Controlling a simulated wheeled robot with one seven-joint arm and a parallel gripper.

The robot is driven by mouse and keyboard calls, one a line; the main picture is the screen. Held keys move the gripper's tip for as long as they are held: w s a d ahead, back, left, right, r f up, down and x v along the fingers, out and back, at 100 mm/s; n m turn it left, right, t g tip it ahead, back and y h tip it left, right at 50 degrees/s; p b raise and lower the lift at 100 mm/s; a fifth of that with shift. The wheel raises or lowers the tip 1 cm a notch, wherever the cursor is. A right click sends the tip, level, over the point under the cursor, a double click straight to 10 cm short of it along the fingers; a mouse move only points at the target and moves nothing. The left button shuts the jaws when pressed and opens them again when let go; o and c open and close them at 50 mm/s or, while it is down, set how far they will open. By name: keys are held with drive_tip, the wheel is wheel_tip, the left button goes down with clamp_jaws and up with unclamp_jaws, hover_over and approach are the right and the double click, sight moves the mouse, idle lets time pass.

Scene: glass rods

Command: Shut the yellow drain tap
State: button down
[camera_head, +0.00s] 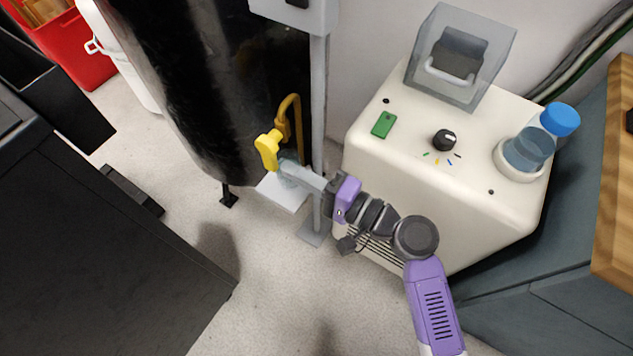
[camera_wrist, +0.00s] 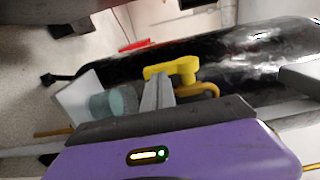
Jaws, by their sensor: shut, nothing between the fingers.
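The yellow drain tap (camera_head: 268,149) sits low on the side of the black tank (camera_head: 207,90), with a bent yellow pipe (camera_head: 297,125) beside it. In the wrist view the yellow tap (camera_wrist: 180,69) shows just beyond the fingertips. My gripper (camera_head: 287,169) is shut and empty, its tips close below and to the right of the tap. I cannot tell whether they touch it. In the wrist view my gripper (camera_wrist: 157,90) points at the tap and hides part of it. A bluish glass vessel (camera_wrist: 113,102) stands on a white plate (camera_head: 280,192) under the tap, partly hidden by my fingers.
A grey post (camera_head: 318,120) stands right of the tap, close to my wrist. A cream machine (camera_head: 400,165) with a black knob (camera_head: 444,140) and a blue-capped bottle (camera_head: 530,148) is at the right. A dark cabinet (camera_head: 100,270) fills the lower left. Pale floor lies between.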

sight(277, 168)
drive_tip(key=shift+w+a, duration=0.45)
drive_tip(key=shift+a, duration=0.1)
drive_tip(key=shift+f, duration=0.1)
drive_tip(key=shift+a+f+b, duration=0.1)
drive_tip(key=shift+b, duration=0.7)
drive_tip(key=shift+w+f+t+y+b, duration=0.15)
drive_tip(key=shift+t+y+b, duration=0.2)
drive_tip(key=shift+b, duration=0.2)
drive_tip(key=shift+a+f+y+b, duration=0.2)
drive_tip(key=shift+y+b, duration=0.05)
drive_tip(key=shift+b, duration=0.55)
drive_tip(key=b, duration=0.3)
drive_tip(key=shift+w+a+f, duration=0.3)
drive_tip(key=shift+w+a, duration=0.05)
drive_tip(key=shift+a, duration=0.05)
drive_tip(key=shift+f+b+x, duration=0.2)
drive_tip(key=shift+b+x, duration=0.5)
drive_tip(key=shift+x, duration=1.05)
drive_tip(key=shift+r+x, duration=0.15)
drive_tip(key=shift+x, duration=0.5)
drive_tip(key=shift+r+x, duration=0.15)
drive_tip(key=shift+x, duration=0.5)
